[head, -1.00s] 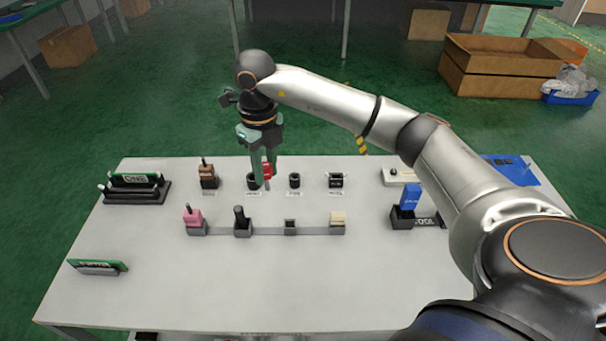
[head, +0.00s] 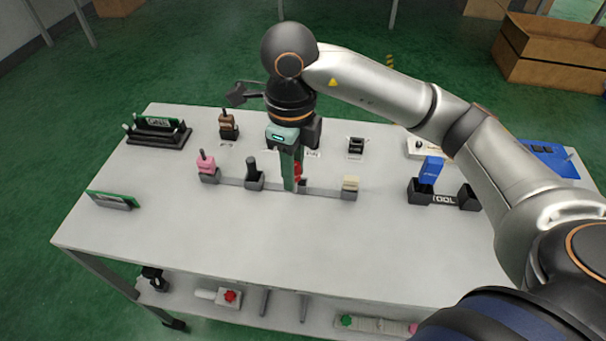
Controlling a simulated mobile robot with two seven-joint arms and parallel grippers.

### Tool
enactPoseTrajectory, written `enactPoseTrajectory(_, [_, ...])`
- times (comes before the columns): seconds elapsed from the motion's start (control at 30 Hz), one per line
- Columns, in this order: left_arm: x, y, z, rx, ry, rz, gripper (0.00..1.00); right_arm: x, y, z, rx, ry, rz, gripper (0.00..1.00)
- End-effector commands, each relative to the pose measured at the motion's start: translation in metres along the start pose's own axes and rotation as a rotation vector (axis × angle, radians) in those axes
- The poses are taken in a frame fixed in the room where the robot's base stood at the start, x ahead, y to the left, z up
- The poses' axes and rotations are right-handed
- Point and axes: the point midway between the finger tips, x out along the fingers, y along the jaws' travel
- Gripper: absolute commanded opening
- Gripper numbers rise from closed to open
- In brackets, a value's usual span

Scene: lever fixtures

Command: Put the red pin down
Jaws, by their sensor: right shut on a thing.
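My right gripper (head: 292,187) comes down from above, over the front row of fixtures, and is shut on the red pin (head: 298,171). Only a sliver of red shows beside the green fingers; the rest is hidden behind them. The fingertips are in front of or at the small grey socket (head: 305,188) in the front strip, which is partly covered. I cannot tell whether the pin touches the socket or hangs above it. My left gripper is not in view.
The front strip also bears a pink pin (head: 206,164), a black pin (head: 252,169) and a beige block (head: 350,184). A brown pin (head: 228,126) and a black socket (head: 356,146) stand behind. A blue piece in a black holder (head: 424,193) is at right. The front tabletop (head: 250,240) is clear.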

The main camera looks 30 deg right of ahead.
Motion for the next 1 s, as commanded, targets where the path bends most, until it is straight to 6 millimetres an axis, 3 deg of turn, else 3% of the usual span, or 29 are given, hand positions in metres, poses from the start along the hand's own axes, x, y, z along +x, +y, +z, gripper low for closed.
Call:
enactPoseTrajectory(0.17, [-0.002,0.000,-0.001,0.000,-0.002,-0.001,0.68,0.019,-0.044,0.012,0.008,0.004,0.002,0.00])
enactPoseTrajectory(0.4, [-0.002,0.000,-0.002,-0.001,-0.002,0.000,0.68,0.060,-0.074,0.021,0.002,0.002,0.001,0.00])
enactPoseTrajectory(0.73, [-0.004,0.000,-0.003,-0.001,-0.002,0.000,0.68,0.083,-0.090,0.026,0.001,0.002,0.002,0.00])
enactPoseTrajectory(0.9, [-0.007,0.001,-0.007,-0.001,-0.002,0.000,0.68,0.107,-0.088,0.026,0.000,0.002,0.002,0.00])
enactPoseTrajectory(1.0, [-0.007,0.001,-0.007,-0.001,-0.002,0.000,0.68,0.109,-0.089,0.026,-0.001,-0.002,0.000,0.00])
